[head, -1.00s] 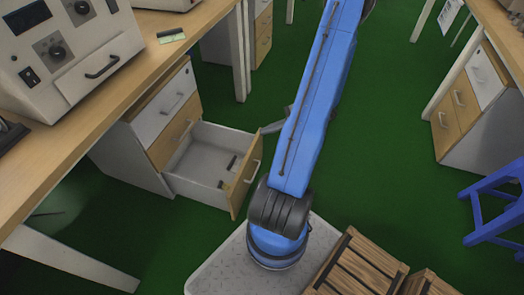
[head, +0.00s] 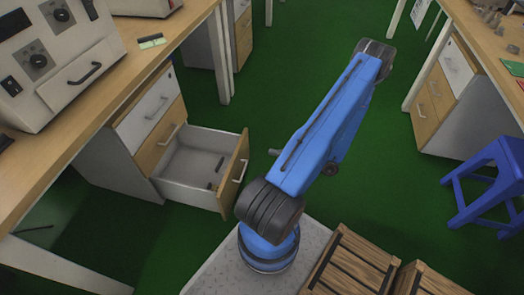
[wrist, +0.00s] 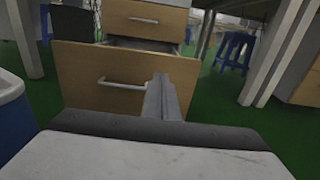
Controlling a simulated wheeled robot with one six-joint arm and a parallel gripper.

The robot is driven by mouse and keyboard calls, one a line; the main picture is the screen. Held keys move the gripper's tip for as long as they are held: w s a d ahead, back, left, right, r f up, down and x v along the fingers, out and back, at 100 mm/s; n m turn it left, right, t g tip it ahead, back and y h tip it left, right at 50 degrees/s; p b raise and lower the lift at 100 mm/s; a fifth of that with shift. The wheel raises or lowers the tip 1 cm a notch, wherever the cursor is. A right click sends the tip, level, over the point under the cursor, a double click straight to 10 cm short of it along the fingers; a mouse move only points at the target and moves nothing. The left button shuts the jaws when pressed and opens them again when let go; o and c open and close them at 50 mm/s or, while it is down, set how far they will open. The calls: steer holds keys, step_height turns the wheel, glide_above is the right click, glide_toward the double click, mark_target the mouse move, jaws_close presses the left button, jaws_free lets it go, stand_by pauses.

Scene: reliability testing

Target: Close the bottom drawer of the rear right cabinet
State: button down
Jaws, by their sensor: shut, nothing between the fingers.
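The bottom drawer (head: 235,172) of the cabinet (head: 115,168) under the left desk is pulled well out in the head view. Its wooden front has a pale bar handle, and small dark items lie inside. In the wrist view the drawer front (wrist: 80,75) faces me, with the handle (wrist: 122,83) left of my gripper. My gripper (wrist: 161,80) is shut and empty, before the right part of the front. I cannot tell whether it touches.
Above it, the cabinet's other drawers (head: 158,133) are shut. A desk (head: 100,122) carries instruments (head: 60,60) over the cabinet. Wooden crates (head: 350,265) lie near my base. A blue stool (head: 485,180) and another cabinet (head: 440,95) stand right. Green floor between is clear.

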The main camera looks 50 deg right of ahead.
mark_target(241, 146)
steer(key=x, duration=1.3)
steer(key=shift+w, duration=0.15)
steer(key=shift+a, duration=0.1)
steer(key=shift+w, duration=0.1)
